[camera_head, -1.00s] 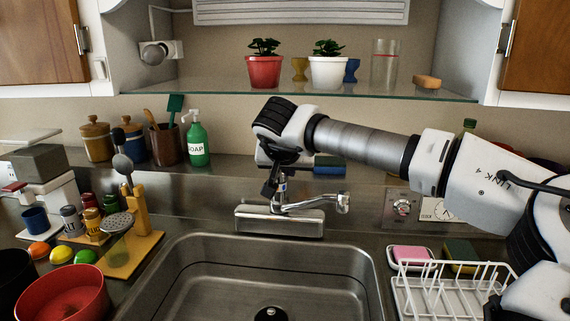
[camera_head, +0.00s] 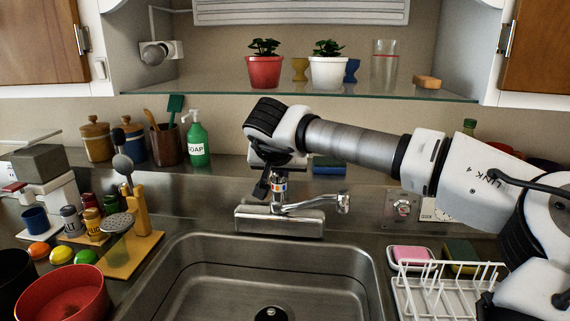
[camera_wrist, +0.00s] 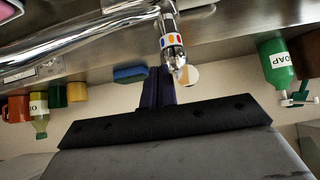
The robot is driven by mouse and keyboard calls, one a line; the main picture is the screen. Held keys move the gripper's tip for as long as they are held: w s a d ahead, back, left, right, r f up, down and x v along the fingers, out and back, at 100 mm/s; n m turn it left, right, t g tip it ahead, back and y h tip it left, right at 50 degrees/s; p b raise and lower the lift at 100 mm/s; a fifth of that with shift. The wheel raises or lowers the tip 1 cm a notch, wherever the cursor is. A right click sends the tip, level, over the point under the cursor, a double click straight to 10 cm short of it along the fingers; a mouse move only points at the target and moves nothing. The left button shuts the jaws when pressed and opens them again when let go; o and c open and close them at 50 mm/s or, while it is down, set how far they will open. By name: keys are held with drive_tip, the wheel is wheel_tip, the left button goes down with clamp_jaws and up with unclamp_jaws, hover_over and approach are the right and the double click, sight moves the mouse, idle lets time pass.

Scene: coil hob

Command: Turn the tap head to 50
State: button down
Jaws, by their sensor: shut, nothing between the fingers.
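The chrome tap (camera_head: 282,220) stands behind the sink, its spout (camera_head: 343,202) pointing right. Its upright tap head (camera_head: 280,186) carries a band of coloured marks. In the wrist view the tap head (camera_wrist: 172,42) shows blue, red and orange marks, with a bright rounded end below them. My gripper (camera_head: 262,189) is at the left side of the tap head in the head view. Its dark shut fingers (camera_wrist: 157,92) show beside the tap head in the wrist view, very close to it. I cannot tell whether they touch. The setting of the head is not readable.
The steel sink (camera_head: 268,250) lies in front of the tap. A green soap bottle (camera_head: 197,142) stands back left, and a blue sponge (camera_head: 329,165) lies behind the tap. A white dish rack (camera_head: 448,290) is at right. A glass shelf (camera_head: 300,90) with plants hangs above my arm.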

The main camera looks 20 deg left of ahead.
wheel_tip(320, 180, up, 8)
drive_tip(key=d+p, duration=0.1)
drive_tip(key=p, duration=0.5)
drive_tip(key=shift+p, duration=0.3)
idle(0.5)
